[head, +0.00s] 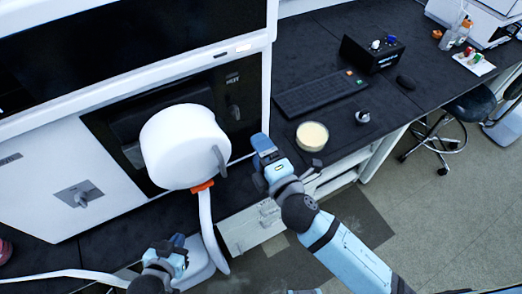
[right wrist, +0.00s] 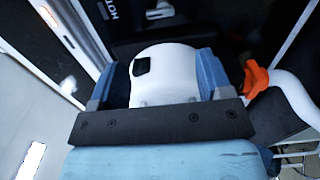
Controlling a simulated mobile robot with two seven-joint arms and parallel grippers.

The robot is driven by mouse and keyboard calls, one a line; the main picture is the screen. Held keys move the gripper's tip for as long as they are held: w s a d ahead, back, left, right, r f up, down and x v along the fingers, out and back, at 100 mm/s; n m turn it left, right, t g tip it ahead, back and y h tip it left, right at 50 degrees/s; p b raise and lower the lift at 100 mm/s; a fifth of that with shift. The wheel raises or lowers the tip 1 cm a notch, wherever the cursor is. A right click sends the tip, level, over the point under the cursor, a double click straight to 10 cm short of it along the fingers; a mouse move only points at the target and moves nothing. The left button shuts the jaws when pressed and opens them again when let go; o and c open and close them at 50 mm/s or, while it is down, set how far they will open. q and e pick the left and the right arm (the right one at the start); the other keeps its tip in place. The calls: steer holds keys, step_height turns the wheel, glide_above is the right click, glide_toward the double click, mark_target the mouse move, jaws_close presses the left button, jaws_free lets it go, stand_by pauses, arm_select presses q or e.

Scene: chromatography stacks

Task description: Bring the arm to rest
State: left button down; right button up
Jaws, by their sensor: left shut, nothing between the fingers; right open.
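My right gripper (head: 262,146) is open, in front of the white instrument and just right of a white rounded vessel (head: 180,145). In the right wrist view, the blue fingers (right wrist: 165,80) stand apart on either side of a white rounded part (right wrist: 168,72) with a dark square patch. I cannot tell whether they touch it. My left gripper (head: 176,244) is shut and empty, low in the head view beside a white curved stand (head: 208,225).
An orange piece (head: 202,186) joins the vessel to its stand. The white instrument (head: 60,165) fills the left side. A dish of pale material (head: 312,135), a small round object (head: 362,117), a keyboard (head: 318,92) and a black box (head: 372,54) stand on the dark bench. A stool (head: 470,105) is at right.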

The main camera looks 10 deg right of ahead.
stand_by(0.3)
steer(key=s+d+f+m+g+h+p, duration=0.1)
steer(key=s+d+f+m+g, duration=0.1)
steer(key=s+d+f+m, duration=0.4)
steer(key=s+d+f+m+g+h+p, duration=0.1)
steer(key=s+d+f+m+g+h, duration=0.1)
steer(key=s+d+f+m, duration=0.5)
step_height(320, 180, down, 4)
steer(key=d+m+g, duration=0.1)
steer(key=d+m, duration=0.1)
steer(key=m, duration=0.4)
steer(key=shift+d+f+m+g+h, duration=0.2)
steer(key=shift+d+m+g+h, duration=0.1)
